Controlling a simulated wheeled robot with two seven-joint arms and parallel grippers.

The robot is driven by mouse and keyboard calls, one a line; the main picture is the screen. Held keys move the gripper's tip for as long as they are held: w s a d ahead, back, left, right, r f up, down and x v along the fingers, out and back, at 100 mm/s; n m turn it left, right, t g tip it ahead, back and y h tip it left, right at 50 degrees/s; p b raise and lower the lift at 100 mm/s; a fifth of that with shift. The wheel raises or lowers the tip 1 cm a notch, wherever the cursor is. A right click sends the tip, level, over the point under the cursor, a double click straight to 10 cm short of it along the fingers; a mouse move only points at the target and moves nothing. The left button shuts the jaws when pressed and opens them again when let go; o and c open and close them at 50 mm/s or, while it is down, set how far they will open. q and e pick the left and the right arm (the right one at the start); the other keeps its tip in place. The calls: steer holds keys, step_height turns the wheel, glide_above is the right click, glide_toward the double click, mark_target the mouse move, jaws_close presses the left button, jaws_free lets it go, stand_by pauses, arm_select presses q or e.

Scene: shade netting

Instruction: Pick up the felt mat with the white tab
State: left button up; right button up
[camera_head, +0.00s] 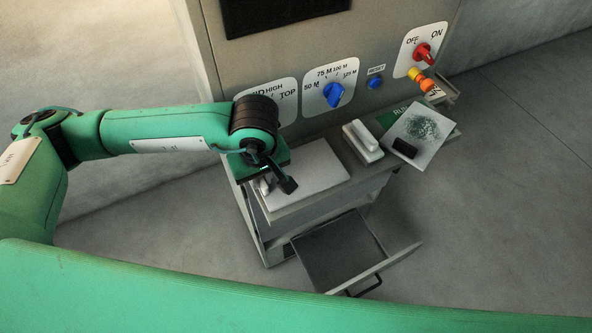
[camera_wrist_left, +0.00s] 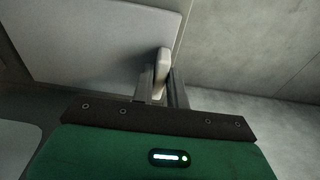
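A flat pale grey mat (camera_head: 318,172) lies on the left part of the cart top, and it fills the upper left of the left wrist view (camera_wrist_left: 95,42). A white tab (camera_wrist_left: 162,66) stands at its edge in the left wrist view. My left gripper (camera_head: 275,186) is over the mat's left side in the head view. In the left wrist view its two fingers (camera_wrist_left: 161,90) are close together, one on each side of the tab, and look shut on it. The mat appears flat on the surface. My right gripper is not in view.
A white block (camera_head: 363,140) and a grey panel (camera_head: 425,132) with green specks and a black block (camera_head: 405,148) are to the right. A drawer (camera_head: 335,250) hangs open below. Behind stands a panel with a blue knob (camera_head: 333,94) and a red switch (camera_head: 424,53).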

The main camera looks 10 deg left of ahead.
arm_select(q)
jaws_close()
